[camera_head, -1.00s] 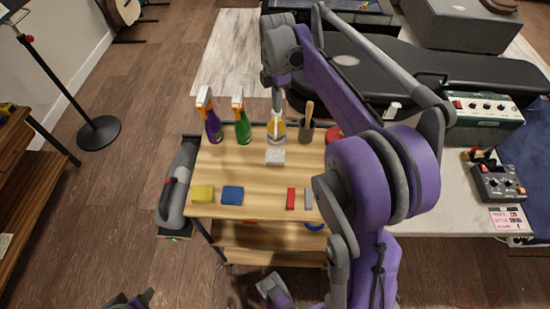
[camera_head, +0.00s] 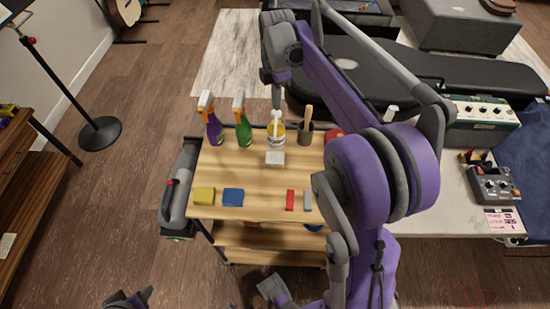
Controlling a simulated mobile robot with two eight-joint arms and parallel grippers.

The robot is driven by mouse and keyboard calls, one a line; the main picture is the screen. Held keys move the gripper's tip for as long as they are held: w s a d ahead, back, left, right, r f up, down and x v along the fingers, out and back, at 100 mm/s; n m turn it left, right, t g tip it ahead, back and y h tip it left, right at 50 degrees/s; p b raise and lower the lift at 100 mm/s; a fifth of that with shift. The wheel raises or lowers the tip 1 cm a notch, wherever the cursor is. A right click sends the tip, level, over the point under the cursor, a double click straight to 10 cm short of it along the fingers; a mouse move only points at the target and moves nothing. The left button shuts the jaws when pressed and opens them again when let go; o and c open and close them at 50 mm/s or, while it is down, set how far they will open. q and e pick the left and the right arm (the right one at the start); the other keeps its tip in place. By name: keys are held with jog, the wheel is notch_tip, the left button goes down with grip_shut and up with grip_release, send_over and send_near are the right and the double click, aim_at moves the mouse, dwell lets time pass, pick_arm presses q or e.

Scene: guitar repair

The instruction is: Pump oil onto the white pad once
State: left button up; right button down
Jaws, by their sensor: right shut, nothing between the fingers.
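The oil bottle (camera_head: 276,136), with yellow liquid and a white pump top, stands upright near the back edge of the wooden cart top. The white pad (camera_head: 275,159) lies flat just in front of it. My right gripper (camera_head: 277,103) is shut and empty, pointing down directly over the pump top. Its fingertips are small here, and I cannot tell whether they touch the pump. Any oil on the pad is too small to make out.
Purple (camera_head: 213,130) and green (camera_head: 243,131) spray bottles stand left of the oil bottle; a dark cup (camera_head: 304,136) stands right. Yellow (camera_head: 204,196), blue (camera_head: 233,197) and red (camera_head: 290,200) blocks lie along the front. The cart's middle is clear. My right arm hides its right side.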

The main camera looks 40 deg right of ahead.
jog(key=shift+r, duration=0.1)
dwell(0.5)
notch_tip(320, 180, up, 6)
jog(key=p, duration=0.4)
jog(key=shift+p, duration=0.3)
jog(key=s+a+f+m+t+p, duration=0.1)
jog(key=s+a+f+m, duration=0.3)
jog(key=s+a+m, duration=0.4)
jog(key=s+a+f+m+t+p, duration=0.1)
jog(key=s+a+f+m+t, duration=0.3)
jog(key=s+a+m, duration=0.4)
jog(key=s+a, duration=0.3)
